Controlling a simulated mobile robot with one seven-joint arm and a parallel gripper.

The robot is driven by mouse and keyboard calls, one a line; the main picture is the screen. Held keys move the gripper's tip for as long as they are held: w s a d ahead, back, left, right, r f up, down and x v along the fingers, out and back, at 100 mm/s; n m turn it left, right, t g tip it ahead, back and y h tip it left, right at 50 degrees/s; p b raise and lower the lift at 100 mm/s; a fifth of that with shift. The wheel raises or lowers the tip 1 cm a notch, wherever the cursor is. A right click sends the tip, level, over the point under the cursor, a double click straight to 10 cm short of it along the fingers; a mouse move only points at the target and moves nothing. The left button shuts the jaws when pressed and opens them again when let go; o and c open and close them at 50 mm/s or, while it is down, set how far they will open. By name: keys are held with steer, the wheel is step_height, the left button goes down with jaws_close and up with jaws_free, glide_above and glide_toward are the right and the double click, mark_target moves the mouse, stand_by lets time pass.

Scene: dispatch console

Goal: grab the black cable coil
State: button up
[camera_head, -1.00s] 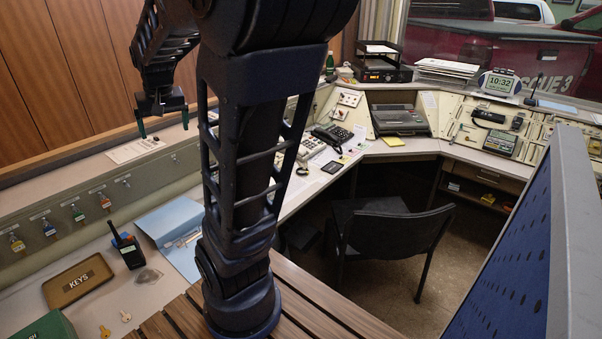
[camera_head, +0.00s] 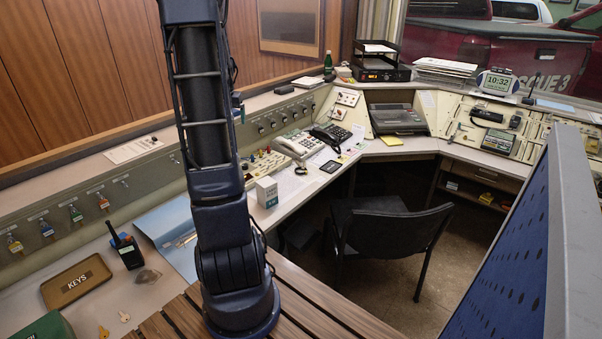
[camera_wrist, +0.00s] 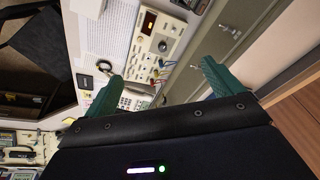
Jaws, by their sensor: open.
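The black cable coil (camera_head: 301,169) is a small dark ring lying on the white desk, beside the beige phone. In the wrist view the coil (camera_wrist: 104,66) shows left of centre, just beyond the tip of the left finger. My gripper (camera_wrist: 162,70) is open, its two green fingers wide apart with nothing between them. It is above the desk and a panel of buttons, with the coil off to one side. In the head view my arm hides most of the gripper.
A beige phone (camera_head: 297,144) and a dark phone (camera_head: 331,134) stand behind the coil. A small white box (camera_head: 266,192) stands at the desk edge nearer me. A black chair (camera_head: 390,239) is under the desk's inner side. A blue panel (camera_head: 506,262) rises at right.

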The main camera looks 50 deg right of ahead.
steer(key=s+d+f+m+g, duration=0.1)
steer(key=d+f+m, duration=0.1)
steer(key=d+f, duration=0.5)
steer(key=s+d+f+m, duration=0.15)
steer(key=d+f, duration=0.25)
steer(key=d, duration=0.5)
steer(key=m, duration=0.3)
glide_toward(301, 167)
steer(key=f, duration=0.1)
steer(key=a+f, duration=0.1)
steer(key=f, duration=0.1)
steer(key=shift+a+n+g, duration=0.2)
steer(key=shift+n+g, duration=0.05)
steer(key=shift+g, duration=0.15)
steer(key=shift+s+d+f, duration=0.15)
steer(key=shift+f, duration=1.2)
steer(key=shift+s+d+f, duration=0.15)
steer(key=shift+d+f, duration=0.05)
steer(key=shift+f, duration=1.15)
steer(key=c, duration=1.1)
steer(key=shift+r, duration=0.15)
